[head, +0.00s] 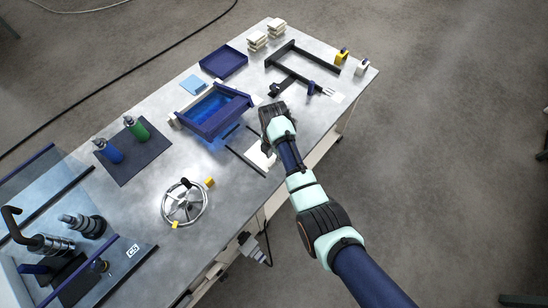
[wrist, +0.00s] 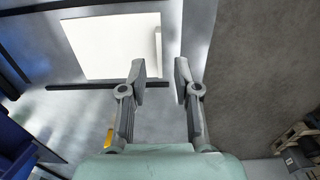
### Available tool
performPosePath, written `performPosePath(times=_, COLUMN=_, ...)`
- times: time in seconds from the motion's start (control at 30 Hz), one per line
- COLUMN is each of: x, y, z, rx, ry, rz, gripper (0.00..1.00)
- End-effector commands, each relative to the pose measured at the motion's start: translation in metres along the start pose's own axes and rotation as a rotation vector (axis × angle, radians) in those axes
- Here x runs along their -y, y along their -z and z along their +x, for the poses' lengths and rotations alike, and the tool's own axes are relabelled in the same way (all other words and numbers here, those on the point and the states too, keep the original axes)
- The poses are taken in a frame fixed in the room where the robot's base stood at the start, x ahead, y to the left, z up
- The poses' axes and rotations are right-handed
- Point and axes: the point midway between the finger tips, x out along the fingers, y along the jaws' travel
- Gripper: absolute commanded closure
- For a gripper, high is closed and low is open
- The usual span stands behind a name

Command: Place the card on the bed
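A flat white square sheet (wrist: 105,45), which looks like the card, lies on the metal table in the wrist view. A narrow pale strip (wrist: 158,50) stands along its right edge. In the head view the sheet (head: 262,158) is partly hidden by my arm. My gripper (wrist: 160,68) is open, with its fingertips on either side of the strip's lower end and a gap to each side. In the head view my gripper (head: 268,143) is over the table's front edge side. Dark bars (head: 245,163) lie beside the sheet. I cannot tell which surface is the bed.
A light blue square (head: 193,84) lies nearby. A black frame (head: 300,68) is at the far right. A handwheel (head: 184,203) and two bottles (head: 122,142) are at left.

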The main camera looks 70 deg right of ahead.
Motion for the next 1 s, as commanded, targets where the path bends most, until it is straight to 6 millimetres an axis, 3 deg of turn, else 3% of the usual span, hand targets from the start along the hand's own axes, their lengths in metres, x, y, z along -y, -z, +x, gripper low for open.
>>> performPosePath(times=0.03, x=-0.001, y=0.0, z=-0.023, rx=0.001, ry=-0.002, rz=0.0, gripper=0.69)
performPosePath(times=0.1, x=-0.001, y=0.0, z=-0.041, rx=0.001, ry=-0.002, rz=0.0, gripper=0.69)
performPosePath(times=0.3, x=0.0, y=0.0, z=-0.076, rx=0.0, ry=-0.001, rz=0.0, gripper=0.69)
performPosePath(times=0.43, x=0.0, y=0.0, z=-0.084, rx=0.0, ry=0.0, rz=0.0, gripper=0.69)
performPosePath(times=0.9, x=0.0, y=0.0, z=-0.084, rx=0.0, ry=0.0, rz=0.0, gripper=0.69)
performPosePath(times=1.0, x=-0.01, y=0.015, z=-0.087, rx=0.016, ry=-0.033, rz=0.034, gripper=0.69)
